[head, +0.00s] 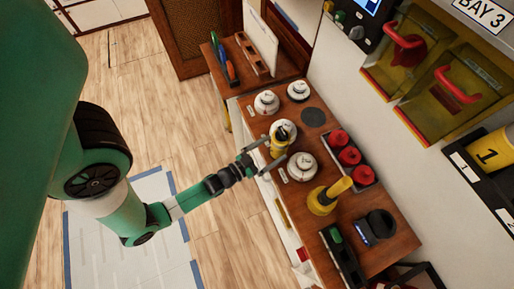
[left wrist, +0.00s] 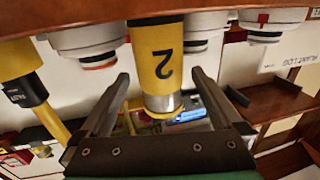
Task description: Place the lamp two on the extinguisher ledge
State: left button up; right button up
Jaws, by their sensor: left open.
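Lamp two, a yellow cylinder (head: 279,144) with a metal end, stands near the front edge of the wooden bench, close to a white round device. In the left wrist view it (left wrist: 159,55) shows a black "2", upside down. My left gripper (head: 274,150) is open, its fingers (left wrist: 160,85) on either side of the lamp with visible gaps. My right gripper is not in view. I cannot tell for sure which surface is the extinguisher ledge. A dark ledge (head: 463,158) with number labels is at the right, holding a yellow lamp marked "1" (head: 490,151).
The bench (head: 330,125) holds several white round devices (head: 301,166), a tray of red knobs (head: 349,156), a yellow torch-like lamp (head: 322,202) and a black device (head: 376,226). Red-handled yellow boxes (head: 457,92) hang on the wall. A lower shelf (head: 262,77) adjoins behind.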

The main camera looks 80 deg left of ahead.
pick_arm(q)
jog(key=v, duration=0.8)
jog(key=shift+s+d, duration=0.15)
jog(key=shift+s, duration=0.05)
